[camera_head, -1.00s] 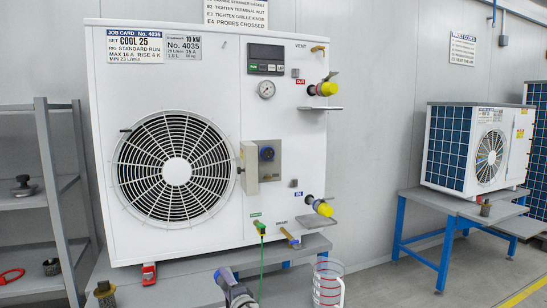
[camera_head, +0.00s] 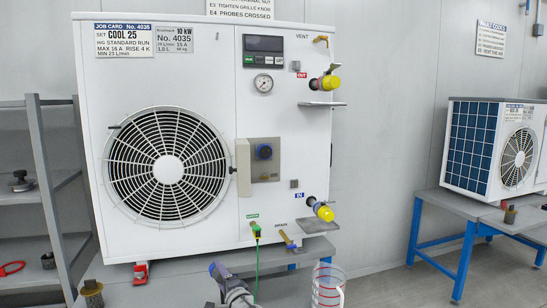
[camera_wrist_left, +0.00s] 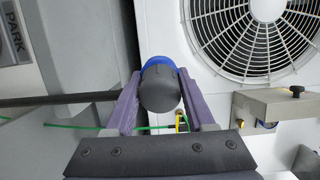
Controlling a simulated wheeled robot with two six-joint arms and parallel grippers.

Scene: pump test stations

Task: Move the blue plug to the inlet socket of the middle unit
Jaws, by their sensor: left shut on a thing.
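My left gripper (camera_head: 222,276) is at the bottom middle of the head view, in front of the large white unit (camera_head: 220,190). In the left wrist view its two purple fingers (camera_wrist_left: 160,100) are shut on the blue plug (camera_wrist_left: 160,90), which has a dark grey round body and a blue rim. A port with a yellow end (camera_head: 320,208) is beside the blue IN label. My right gripper is not in view.
A beige box (camera_head: 243,166) juts out just left of the blue socket. A green lead (camera_head: 257,262) hangs from the unit's lower edge. A clear jug (camera_head: 327,285) stands at bottom right. Grey shelves (camera_head: 48,180) are at left; another unit (camera_head: 490,145) stands on a blue-legged table at right.

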